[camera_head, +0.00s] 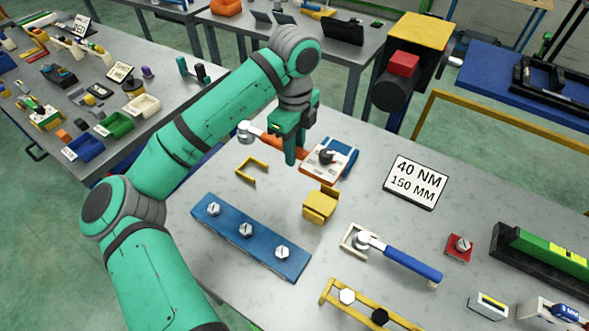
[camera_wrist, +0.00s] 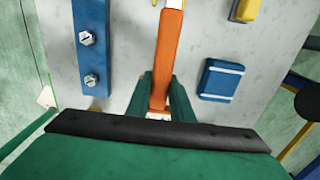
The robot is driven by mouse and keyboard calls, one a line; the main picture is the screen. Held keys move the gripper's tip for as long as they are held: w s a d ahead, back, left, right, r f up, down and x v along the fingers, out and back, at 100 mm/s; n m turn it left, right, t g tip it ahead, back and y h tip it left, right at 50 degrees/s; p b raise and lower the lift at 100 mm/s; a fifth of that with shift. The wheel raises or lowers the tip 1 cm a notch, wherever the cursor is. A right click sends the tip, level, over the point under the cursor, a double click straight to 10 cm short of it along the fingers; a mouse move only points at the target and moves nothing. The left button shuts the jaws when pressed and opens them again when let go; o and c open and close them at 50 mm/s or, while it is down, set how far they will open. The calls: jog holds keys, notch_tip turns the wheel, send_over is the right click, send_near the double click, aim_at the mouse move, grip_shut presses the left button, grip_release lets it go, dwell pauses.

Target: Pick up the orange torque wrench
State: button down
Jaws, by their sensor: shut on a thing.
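The orange torque wrench (camera_head: 282,143) has a round silver head at its left end in the head view. My gripper (camera_head: 291,153) points down over the far part of the table, with its fingers at the orange handle. In the wrist view the orange handle (camera_wrist: 168,55) runs lengthwise from the top of the picture to between the green fingers of my gripper (camera_wrist: 160,100). The fingers are shut on the handle from both sides. The wrench's far end is cut off at the top of the wrist view. Whether the wrench touches the table cannot be told.
A blue block (camera_head: 344,152) and a white piece with a dark knob stand right beside my gripper. A blue bar with bolts (camera_head: 250,240), a yellow block (camera_head: 320,205), a blue-handled wrench (camera_head: 412,265) and a sign (camera_head: 416,182) lie on the grey table.

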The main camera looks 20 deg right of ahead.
notch_tip(320, 180, up, 13)
jog(key=shift+r, duration=0.15)
dwell(1.6)
